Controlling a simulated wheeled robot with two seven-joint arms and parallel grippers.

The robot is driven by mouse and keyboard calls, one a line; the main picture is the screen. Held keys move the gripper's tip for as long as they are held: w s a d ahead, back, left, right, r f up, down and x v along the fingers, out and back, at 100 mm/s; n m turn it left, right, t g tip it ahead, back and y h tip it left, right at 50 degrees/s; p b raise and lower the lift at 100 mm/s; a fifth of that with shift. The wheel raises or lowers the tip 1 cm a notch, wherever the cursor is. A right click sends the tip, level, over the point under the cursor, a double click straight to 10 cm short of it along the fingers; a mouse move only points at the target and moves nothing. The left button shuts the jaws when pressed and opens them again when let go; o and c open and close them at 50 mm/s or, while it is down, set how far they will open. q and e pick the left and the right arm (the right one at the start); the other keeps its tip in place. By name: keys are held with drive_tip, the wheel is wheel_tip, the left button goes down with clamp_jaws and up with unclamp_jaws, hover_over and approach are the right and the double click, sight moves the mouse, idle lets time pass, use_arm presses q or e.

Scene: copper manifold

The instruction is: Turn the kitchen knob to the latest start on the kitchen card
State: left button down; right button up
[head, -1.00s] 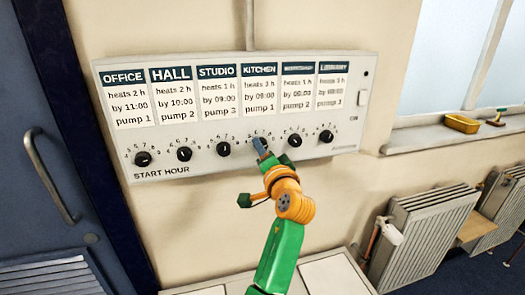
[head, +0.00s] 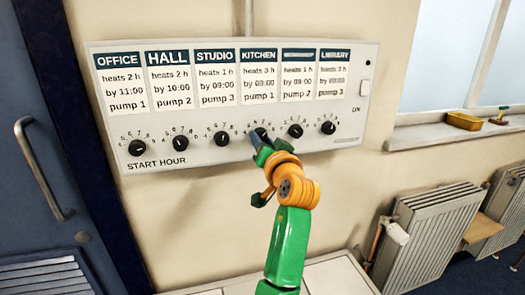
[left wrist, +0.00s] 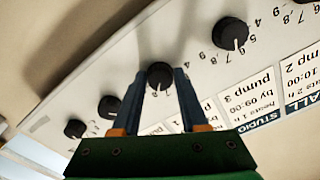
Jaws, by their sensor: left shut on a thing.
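The kitchen knob (head: 262,133) is a round black dial on a white wall panel, below the kitchen card (head: 259,78). The card reads heats 3 h, an hour that is blurred, and pump 1. My left gripper (head: 259,140) is at this knob. In the left wrist view its two blue-grey fingers (left wrist: 160,84) are shut on the sides of the kitchen knob (left wrist: 160,73). A small pale mark shows on the knob's rim there. The fingers partly cover its scale, so I cannot read its setting. My right gripper is not in view.
The studio knob (head: 222,138) and the knob to the right (head: 295,131) sit close on either side. The panel (head: 366,117) has a switch at its right. A blue door (head: 40,140) stands left; radiators (head: 428,235) and a windowsill (head: 455,130) are at right.

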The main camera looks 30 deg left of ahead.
use_arm(q)
drive_tip(key=n+b, duration=0.4)
drive_tip(key=n, duration=0.5)
drive_tip(key=shift+w+d, duration=0.1)
drive_tip(key=shift+n+b, duration=0.55)
drive_tip(key=shift+n, duration=0.95)
drive_tip(key=shift+r, duration=0.1)
drive_tip(key=shift+c, duration=2.2)
unclamp_jaws()
drive_tip(key=shift+w, duration=0.1)
